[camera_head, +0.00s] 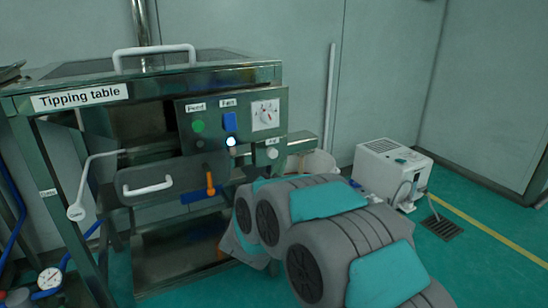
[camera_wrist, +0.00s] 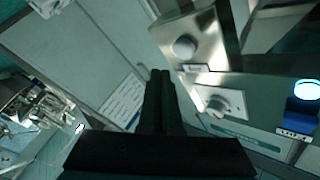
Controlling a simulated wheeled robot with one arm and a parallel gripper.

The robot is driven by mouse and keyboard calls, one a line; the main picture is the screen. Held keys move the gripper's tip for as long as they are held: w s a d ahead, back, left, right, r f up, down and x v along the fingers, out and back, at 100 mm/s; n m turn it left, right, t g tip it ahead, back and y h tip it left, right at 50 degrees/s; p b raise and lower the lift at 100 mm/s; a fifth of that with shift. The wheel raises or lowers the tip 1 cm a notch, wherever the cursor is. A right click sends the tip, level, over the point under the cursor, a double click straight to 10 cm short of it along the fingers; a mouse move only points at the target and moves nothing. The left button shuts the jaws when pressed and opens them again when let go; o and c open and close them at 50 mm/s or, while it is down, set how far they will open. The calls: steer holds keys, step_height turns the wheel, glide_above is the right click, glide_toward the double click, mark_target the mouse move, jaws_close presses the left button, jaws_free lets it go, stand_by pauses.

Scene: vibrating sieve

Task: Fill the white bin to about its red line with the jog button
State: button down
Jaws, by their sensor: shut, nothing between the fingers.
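In the wrist view my gripper (camera_wrist: 161,76) is shut and empty. Its fingertips are just left of a metal box with a round grey button (camera_wrist: 184,47); no contact can be made out. In the head view a pale round button (camera_head: 272,153) under a small label sits at the right end of the control panel, likely the jog button. The white bin (camera_head: 313,161) stands behind my arm. Only its upper part shows, and its red line and fill level are hidden. My gripper is hidden behind my arm in the head view.
The tipping table (camera_head: 80,97) carries a panel with a green button (camera_head: 198,126), a blue switch (camera_head: 230,121), a dial (camera_head: 265,114) and a lit white lamp (camera_head: 231,142). An orange handle (camera_head: 210,184) juts out below. A white machine (camera_head: 393,166) stands on the floor at right.

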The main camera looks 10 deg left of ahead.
steer(key=s+d, duration=0.1)
steer(key=s, duration=0.1)
steer(key=shift+s+d+b, duration=0.3)
steer(key=shift+d+b, duration=0.05)
stand_by(3.5)
steer(key=s+n+t+b, duration=0.1)
steer(key=n+b, duration=0.1)
steer(key=n, duration=0.5)
steer(key=s+d+n+t+y+b, duration=0.1)
steer(key=n+b, duration=0.1)
steer(key=n, duration=0.6)
steer(key=s+d+n+t+b, duration=0.1)
steer(key=n+b, duration=0.2)
steer(key=n, duration=0.4)
steer(key=shift+n+t, duration=0.3)
steer(key=shift+n, duration=0.1)
steer(key=w+a+p, duration=0.3)
steer(key=w+a, duration=0.2)
steer(key=w, duration=0.2)
